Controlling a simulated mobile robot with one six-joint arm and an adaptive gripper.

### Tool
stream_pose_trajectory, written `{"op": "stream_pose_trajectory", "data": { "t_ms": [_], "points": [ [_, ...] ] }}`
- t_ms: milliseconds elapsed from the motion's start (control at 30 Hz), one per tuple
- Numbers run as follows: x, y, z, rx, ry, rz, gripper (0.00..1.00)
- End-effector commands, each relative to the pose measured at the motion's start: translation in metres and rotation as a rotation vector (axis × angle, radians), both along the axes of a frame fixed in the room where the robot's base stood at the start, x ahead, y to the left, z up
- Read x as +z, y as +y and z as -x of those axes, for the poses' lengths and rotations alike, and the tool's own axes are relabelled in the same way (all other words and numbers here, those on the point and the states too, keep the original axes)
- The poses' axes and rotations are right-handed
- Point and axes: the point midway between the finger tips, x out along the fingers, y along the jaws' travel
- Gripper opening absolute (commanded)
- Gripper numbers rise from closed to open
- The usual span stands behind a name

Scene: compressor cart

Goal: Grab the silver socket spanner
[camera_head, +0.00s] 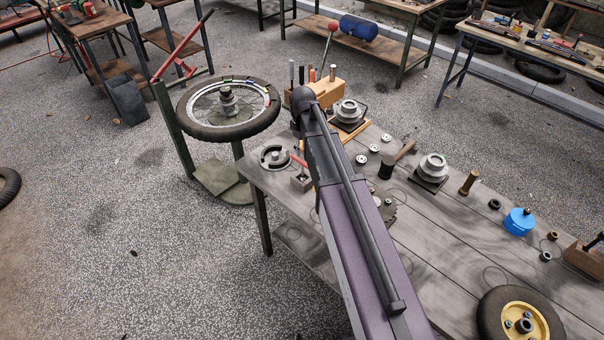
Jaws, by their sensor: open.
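I cannot pick out a silver socket spanner for certain. A wooden block (326,91) at the far end of the workbench (440,245) holds several upright tools. Their handles are small, and I cannot tell whether one is the spanner. My purple and dark arm crosses the bench from the bottom edge up to a dark joint near this block and covers part of the bench. My gripper does not show.
On the bench are a hammer (393,161), silver fittings on dark bases (433,168), a brass piece (468,183), a blue container (518,222) and a yellow-hubbed wheel (520,322). A spoked wheel (228,108) rests on a green stand. The floor at left is mostly clear.

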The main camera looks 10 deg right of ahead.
Motion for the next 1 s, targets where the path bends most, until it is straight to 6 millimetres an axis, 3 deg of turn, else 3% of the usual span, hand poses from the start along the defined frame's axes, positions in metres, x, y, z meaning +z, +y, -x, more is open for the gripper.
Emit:
{"op": "stream_pose_trajectory", "data": {
  "t_ms": [500,1000],
  "points": [
    [-0.041,0.001,0.0,0.001,0.0,0.0,0.56],
    [-0.044,0.001,0.0,0.002,0.0,0.0,0.56]
  ]
}}
